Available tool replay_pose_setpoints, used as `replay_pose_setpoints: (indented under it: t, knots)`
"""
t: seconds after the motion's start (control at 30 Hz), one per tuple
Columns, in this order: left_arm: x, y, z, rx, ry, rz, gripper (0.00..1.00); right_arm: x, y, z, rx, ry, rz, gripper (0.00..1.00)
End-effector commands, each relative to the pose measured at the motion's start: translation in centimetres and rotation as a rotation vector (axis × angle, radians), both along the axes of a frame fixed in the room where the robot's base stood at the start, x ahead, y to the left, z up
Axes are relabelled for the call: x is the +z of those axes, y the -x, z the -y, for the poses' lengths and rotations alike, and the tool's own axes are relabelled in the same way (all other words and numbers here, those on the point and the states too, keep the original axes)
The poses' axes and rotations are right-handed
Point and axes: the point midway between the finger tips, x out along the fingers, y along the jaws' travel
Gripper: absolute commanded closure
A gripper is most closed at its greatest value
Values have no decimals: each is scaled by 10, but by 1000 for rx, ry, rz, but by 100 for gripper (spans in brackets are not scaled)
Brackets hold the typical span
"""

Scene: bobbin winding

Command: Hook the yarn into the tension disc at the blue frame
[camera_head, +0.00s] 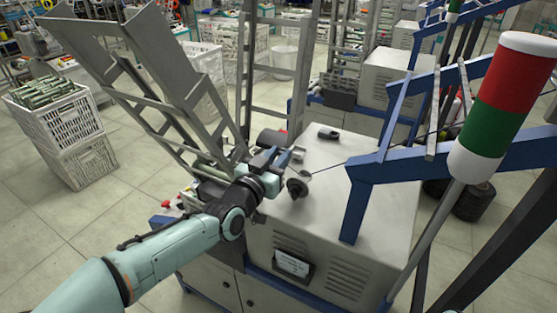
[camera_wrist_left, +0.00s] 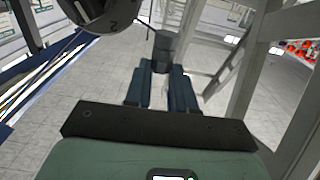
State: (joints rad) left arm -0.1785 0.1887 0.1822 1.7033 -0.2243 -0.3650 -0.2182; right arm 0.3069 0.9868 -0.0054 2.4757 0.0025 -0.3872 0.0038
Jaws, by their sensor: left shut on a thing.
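My left gripper (camera_head: 286,157) is over the grey machine top, beside the blue frame (camera_head: 358,200). In the left wrist view its blue fingers (camera_wrist_left: 163,85) are shut on a small dark grey cylinder (camera_wrist_left: 163,48). A thin dark yarn (camera_head: 345,162) runs from the blue frame towards a small round disc (camera_head: 305,174) near the gripper. A dark round part (camera_head: 297,187) sits just below that disc. A large disc (camera_wrist_left: 105,14) fills the upper left of the wrist view, and a thin line meets the held cylinder from its side. I cannot tell whether the yarn is in the disc. My right gripper is not in view.
A red, white and green signal post (camera_head: 505,100) stands at the right. A grey metal rack (camera_head: 150,90) rises behind my left arm. A dark cylinder (camera_head: 328,132) lies on the machine top (camera_head: 335,215). White crates (camera_head: 75,125) stand on the floor at the left.

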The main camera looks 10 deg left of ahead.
Motion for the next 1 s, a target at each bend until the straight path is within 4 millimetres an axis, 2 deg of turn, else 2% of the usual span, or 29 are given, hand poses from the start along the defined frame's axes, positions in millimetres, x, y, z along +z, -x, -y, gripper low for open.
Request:
replay_pose_setpoints:
  t: [0.53, 1.0]
  knots:
    - [29, -2, -5, 0, 0, 2, 100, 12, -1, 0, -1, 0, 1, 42]
    - [30, -2, -6, 0, 0, 0, 100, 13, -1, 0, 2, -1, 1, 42]
